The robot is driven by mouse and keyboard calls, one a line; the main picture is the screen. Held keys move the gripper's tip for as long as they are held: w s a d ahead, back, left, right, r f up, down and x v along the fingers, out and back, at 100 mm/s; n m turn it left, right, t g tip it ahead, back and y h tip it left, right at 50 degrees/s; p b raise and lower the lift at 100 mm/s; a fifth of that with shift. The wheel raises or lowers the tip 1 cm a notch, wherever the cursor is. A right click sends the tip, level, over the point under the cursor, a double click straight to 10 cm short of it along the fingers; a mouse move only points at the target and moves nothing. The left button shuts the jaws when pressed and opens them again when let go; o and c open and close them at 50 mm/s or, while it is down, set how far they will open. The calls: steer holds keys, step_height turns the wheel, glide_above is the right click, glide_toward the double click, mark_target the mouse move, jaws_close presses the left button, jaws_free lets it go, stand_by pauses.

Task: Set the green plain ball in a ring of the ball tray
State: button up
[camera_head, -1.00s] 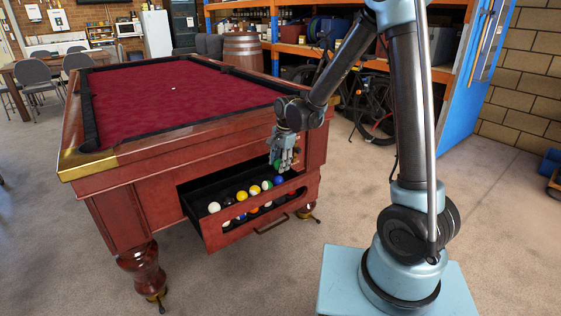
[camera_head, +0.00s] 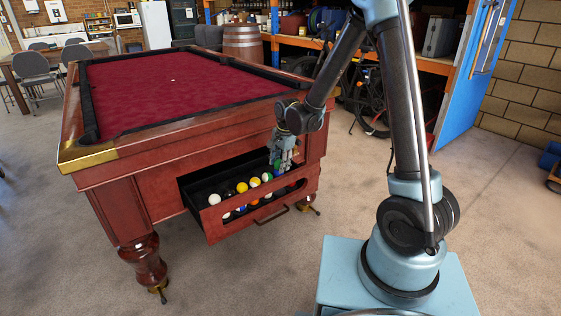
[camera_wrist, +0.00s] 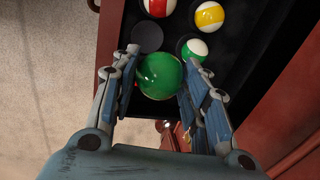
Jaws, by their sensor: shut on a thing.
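The green plain ball (camera_wrist: 160,76) is between the fingers of my gripper (camera_wrist: 162,92) in the wrist view, with a finger on either side. My gripper (camera_head: 283,167) is shut on it at the right end of the open drawer in the head view. The black ball tray (camera_wrist: 122,42) lies in that drawer and holds several balls. An empty dark ring (camera_wrist: 147,38) shows just above the green ball in the wrist view. I cannot tell whether the ball touches the tray.
A red-striped ball (camera_wrist: 157,7), a yellow-striped ball (camera_wrist: 209,15) and a green-striped ball (camera_wrist: 194,50) sit close by. The wooden drawer front (camera_head: 262,218) borders the tray. The pool table (camera_head: 180,95) overhangs the drawer's back. Carpet is clear in front.

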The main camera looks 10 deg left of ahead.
steer(key=shift+f, duration=3.45)
steer(key=o, duration=1.2)
